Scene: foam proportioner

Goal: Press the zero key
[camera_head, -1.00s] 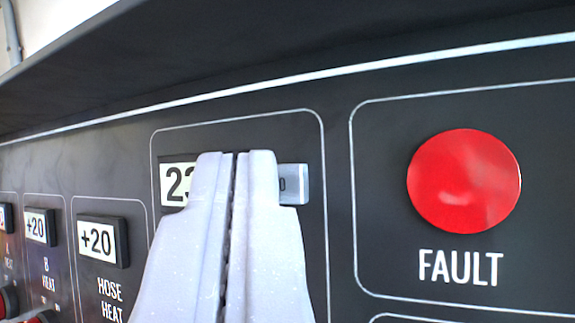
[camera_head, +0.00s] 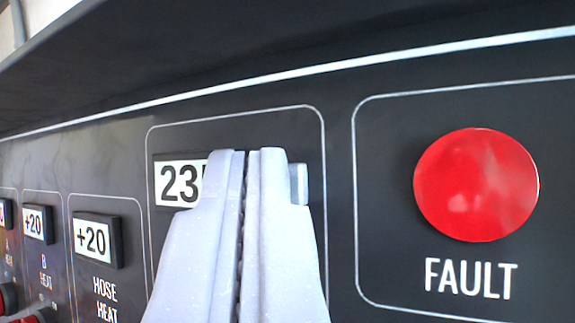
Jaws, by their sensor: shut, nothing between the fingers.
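The zero key (camera_head: 299,184) is a small grey block on the dark panel, just right of the number display (camera_head: 178,183) that reads "23" before my fingers cover the rest. Only the key's right end shows; its face and marking are hidden behind my right fingertip. My gripper (camera_head: 246,153) is shut and empty, with its fingertips over the gap between the display and the key. I cannot tell whether the fingertips touch the key.
A large red round FAULT light (camera_head: 476,185) sits in its own outlined box to the right. "+20" displays (camera_head: 95,239) for heat stand at left. A dark hood (camera_head: 250,50) overhangs the panel above.

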